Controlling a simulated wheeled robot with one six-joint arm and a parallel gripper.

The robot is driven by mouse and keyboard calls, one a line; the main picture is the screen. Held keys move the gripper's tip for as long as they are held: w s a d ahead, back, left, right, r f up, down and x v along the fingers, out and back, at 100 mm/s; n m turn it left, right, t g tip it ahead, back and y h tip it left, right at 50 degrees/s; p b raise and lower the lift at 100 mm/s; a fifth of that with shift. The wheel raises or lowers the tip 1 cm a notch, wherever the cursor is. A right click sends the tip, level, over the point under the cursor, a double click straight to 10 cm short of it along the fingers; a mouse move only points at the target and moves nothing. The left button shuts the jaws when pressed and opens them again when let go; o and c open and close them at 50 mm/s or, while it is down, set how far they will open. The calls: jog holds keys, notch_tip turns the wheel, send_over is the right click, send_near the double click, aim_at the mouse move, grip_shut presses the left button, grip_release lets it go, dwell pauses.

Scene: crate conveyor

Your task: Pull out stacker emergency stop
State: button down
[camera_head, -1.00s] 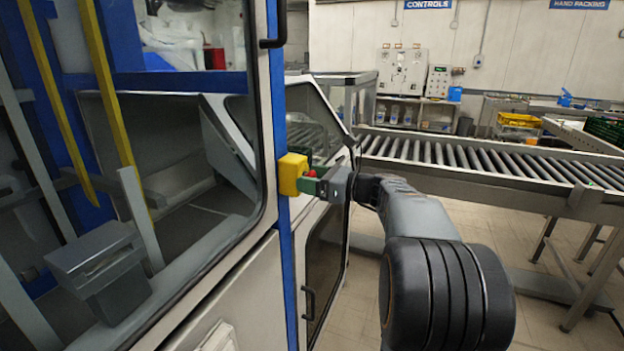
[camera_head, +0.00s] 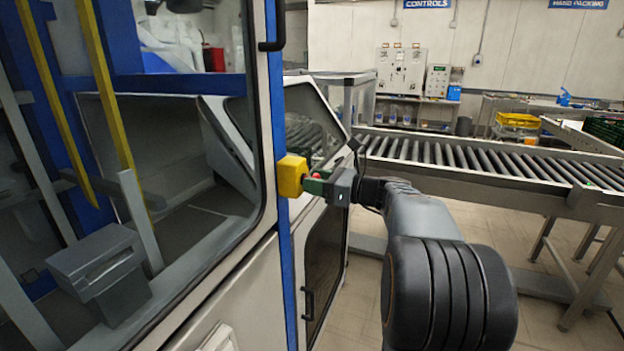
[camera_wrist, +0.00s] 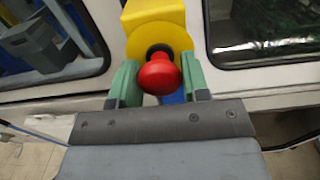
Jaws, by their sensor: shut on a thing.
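The stacker emergency stop is a yellow box (camera_head: 291,176) on the blue post of the machine, with a red mushroom button. In the wrist view the yellow box (camera_wrist: 158,32) is at the top centre, and the red button (camera_wrist: 159,74) stands out from it on a dark stem. My gripper (camera_head: 314,183) is at the button, right of the box. In the wrist view the green fingers of my gripper (camera_wrist: 160,82) sit on either side of the button, shut on it. The exact contact is hard to see.
The stacker (camera_head: 190,300), with glass doors and black handles, fills the left side, close to my gripper. A roller conveyor (camera_head: 480,160) runs behind my arm. A control cabinet (camera_head: 402,70) stands at the back wall. Floor shows at lower right.

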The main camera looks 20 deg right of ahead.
jog(key=c, duration=0.6)
grip_release()
jog(key=b+v, duration=0.1)
jog(key=v, duration=1.2)
jog(key=shift+s+d, duration=0.25)
jog(key=shift+s, duration=0.1)
